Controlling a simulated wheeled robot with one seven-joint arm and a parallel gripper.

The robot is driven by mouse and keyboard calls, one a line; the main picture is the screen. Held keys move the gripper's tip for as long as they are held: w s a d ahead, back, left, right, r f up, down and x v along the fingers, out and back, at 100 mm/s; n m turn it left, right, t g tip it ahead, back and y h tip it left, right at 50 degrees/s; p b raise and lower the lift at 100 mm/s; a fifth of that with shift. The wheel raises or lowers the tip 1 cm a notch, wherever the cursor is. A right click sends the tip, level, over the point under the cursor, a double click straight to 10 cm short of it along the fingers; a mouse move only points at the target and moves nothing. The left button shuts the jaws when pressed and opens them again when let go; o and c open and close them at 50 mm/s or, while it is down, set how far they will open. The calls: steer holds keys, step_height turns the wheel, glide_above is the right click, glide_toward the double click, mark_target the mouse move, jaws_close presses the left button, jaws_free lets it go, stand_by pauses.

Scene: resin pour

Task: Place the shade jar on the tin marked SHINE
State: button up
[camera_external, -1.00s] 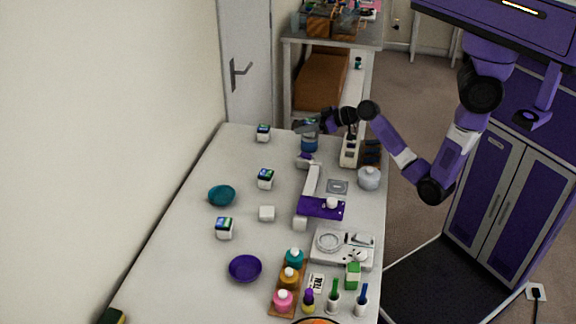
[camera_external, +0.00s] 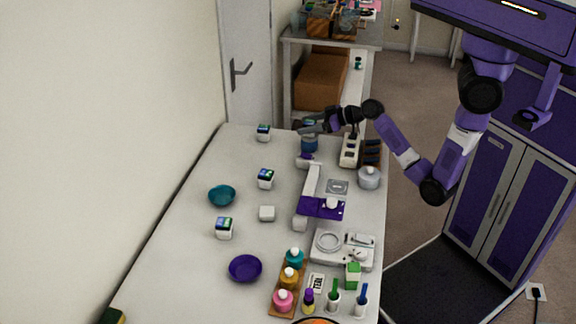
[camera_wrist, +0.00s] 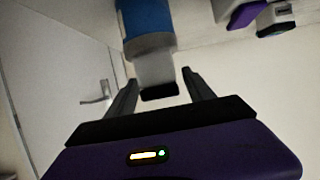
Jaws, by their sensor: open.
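A blue tin (camera_external: 309,145) stands at the far end of the table; no lettering on it is readable. The wrist view appears upside down and shows the blue tin (camera_wrist: 147,18) with a grey rim. A pale jar (camera_wrist: 155,68) with a black end rests against that rim, apparently standing on the tin. I take it for the shade jar. My gripper (camera_external: 308,127) is at the jar's height by the tin. In the wrist view my gripper (camera_wrist: 160,82) is open, one finger on each side of the jar's black end, with gaps visible.
Several small white cubes with dark tops, one of them here (camera_external: 266,179), stand along the left. A teal bowl (camera_external: 221,196), a purple bowl (camera_external: 245,269) and a bottle rack (camera_external: 273,308) are nearer. A white holder (camera_external: 349,151) stands right of the tin.

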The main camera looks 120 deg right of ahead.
steer(key=v, duration=1)
steer(key=shift+s+a+b, duration=0.15)
steer(key=shift+a+b, duration=0.05)
steer(key=shift+b, duration=0.15)
steer(key=shift+r, duration=0.1)
steer(key=s+d+r+m+h, duration=0.2)
steer(key=d+r+h, duration=0.1)
steer(key=r, duration=0.1)
steer(key=w+a+f+n+t+y, duration=0.25)
steer(key=w+a, duration=0.35)
steer(key=a, duration=0.7)
steer(key=w+a+f+n+t+y, duration=0.1)
steer(key=w+a+f+n+t, duration=0.3)
steer(key=a, duration=0.8)
steer(key=s+a+f+n+y, duration=0.1)
steer(key=s+a+y, duration=0.1)
steer(key=a, duration=0.5)
steer(key=s+a+f+n+g+y, duration=0.1)
steer(key=s+a+n+y, duration=0.1)
steer(key=a+y, duration=0.2)
steer(key=s+a+f+n+y, duration=0.1)
steer(key=s+a+y, duration=0.1)
steer(key=a, duration=0.8)
steer(key=shift+s+f+y, duration=0.15)
steer(key=shift+f+y, duration=0.15)
steer(key=shift+y, duration=0.25)
